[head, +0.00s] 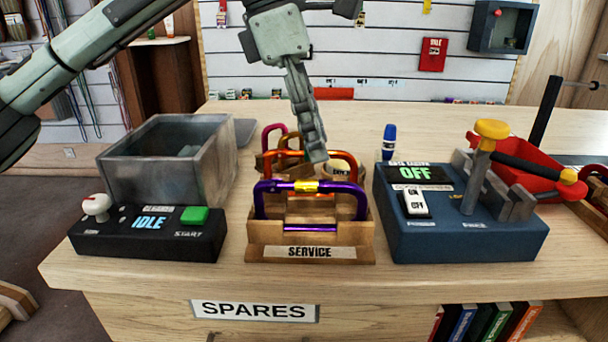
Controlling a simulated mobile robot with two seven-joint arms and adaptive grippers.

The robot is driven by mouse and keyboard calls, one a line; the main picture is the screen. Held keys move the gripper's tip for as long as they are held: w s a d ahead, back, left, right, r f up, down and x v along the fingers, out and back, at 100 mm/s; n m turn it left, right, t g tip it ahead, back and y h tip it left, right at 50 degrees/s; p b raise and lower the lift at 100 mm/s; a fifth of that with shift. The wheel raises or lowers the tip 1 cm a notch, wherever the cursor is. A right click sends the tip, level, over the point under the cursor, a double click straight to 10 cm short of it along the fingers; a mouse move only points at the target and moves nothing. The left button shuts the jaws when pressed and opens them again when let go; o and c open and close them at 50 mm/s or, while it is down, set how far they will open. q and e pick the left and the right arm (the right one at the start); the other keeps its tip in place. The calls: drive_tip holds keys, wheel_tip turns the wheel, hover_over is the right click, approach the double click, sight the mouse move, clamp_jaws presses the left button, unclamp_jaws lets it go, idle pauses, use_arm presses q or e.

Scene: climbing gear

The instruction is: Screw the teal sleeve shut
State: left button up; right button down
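A wooden rack (258,234) labelled SERVICE holds several carabiners one behind another. The front carabiner (262,205) is purple with a yellow sleeve (306,186). Behind it stands an orange-red carabiner (350,160), then a brown one and a magenta one (266,133). No teal sleeve shows; my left gripper covers part of the orange-red carabiner's top bar and may hide it. My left gripper (316,155) points down with its tips at that bar. Its fingers are seen edge-on, so I cannot tell whether they are open or shut. My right gripper is not in view.
A black box (150,247) reading IDLE and a grey open bin (165,180) stand left. A blue machine (460,240) reading OFF, with a yellow-knobbed lever, stands right. A blue-capped bottle (389,142) and red tray (510,172) are behind it.

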use_arm(q)
drive_tip(key=shift+f, duration=0.15)
drive_tip(key=shift+f+b, duration=1)
drive_tip(key=shift+f, duration=0.3)
drive_tip(key=shift+s+b, duration=0.35)
drive_tip(key=shift+s, duration=0.4)
drive_tip(key=shift+r, duration=0.1)
drive_tip(key=shift+r+p, duration=1.05)
drive_tip(key=shift+r, duration=0.35)
drive_tip(key=shift+w+p, duration=0.4)
drive_tip(key=shift+w, duration=0.4)
